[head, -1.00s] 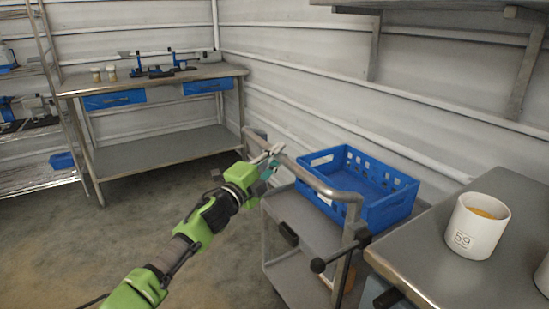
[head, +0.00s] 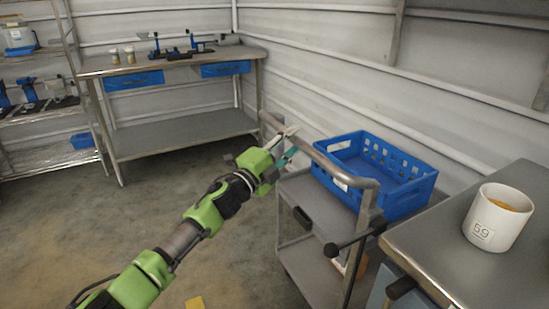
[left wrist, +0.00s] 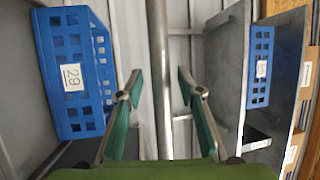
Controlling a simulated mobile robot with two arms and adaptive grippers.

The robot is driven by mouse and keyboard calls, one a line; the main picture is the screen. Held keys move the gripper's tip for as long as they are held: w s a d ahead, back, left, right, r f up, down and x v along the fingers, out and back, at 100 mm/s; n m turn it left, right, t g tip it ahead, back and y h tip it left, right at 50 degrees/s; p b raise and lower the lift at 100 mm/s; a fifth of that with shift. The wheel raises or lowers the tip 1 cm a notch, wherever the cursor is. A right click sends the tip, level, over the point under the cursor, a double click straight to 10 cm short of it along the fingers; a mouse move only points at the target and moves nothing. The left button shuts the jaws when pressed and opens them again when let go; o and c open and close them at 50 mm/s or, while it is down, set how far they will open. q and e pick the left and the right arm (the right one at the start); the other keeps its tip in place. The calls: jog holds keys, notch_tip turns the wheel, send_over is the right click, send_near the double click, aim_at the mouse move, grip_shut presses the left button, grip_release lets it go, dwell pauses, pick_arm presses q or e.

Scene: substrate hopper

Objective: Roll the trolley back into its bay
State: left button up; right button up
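The grey trolley (head: 318,208) stands at right centre in the head view, between the wall and the steel counter, with a blue crate (head: 405,199) on its top. Its tubular push handle (head: 325,166) runs along the near side. My left gripper (head: 290,143) is at the far part of this handle. In the left wrist view the handle bar (left wrist: 160,75) runs upright between the two teal fingers of the gripper (left wrist: 160,88), which are open with gaps on both sides. I cannot make out a marked bay. My right gripper is not in view.
The steel counter (head: 440,255) with a white mug (head: 497,217) stands close at the right. A black-knobbed lever (head: 345,245) sticks out by the trolley's near end. A workbench (head: 180,137) and a wire rack (head: 45,119) stand at the back. Floor (head: 190,215) at centre left is open.

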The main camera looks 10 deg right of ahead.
pick_arm(q)
jog(key=v, duration=1)
jog(key=shift+s+f, duration=0.1)
